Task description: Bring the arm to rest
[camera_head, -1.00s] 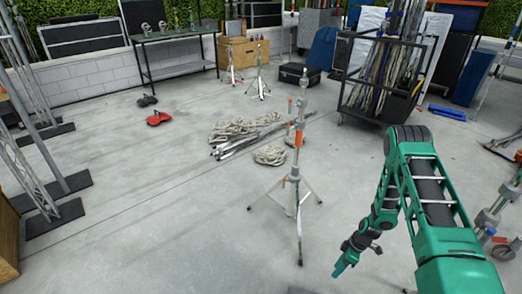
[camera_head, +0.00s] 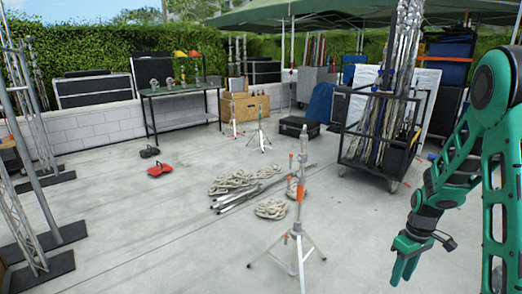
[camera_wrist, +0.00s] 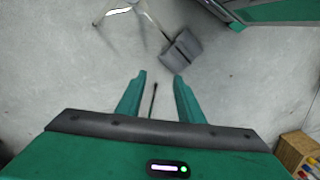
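My green arm (camera_head: 455,165) stands at the right edge of the head view, bent at a dark round joint near the top. The forearm slants down to the left. My gripper (camera_head: 402,274) points down over the bare concrete floor. In the wrist view my gripper (camera_wrist: 159,78) has its two green fingers apart, with only floor seen between the tips. It holds nothing.
A silver tripod stand (camera_head: 298,238) stands left of my gripper. Coiled rope (camera_head: 232,182) and poles lie behind it. A loaded cart (camera_head: 375,155) stands behind my arm. Truss feet (camera_head: 45,243) are at left. Open floor lies centre-left.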

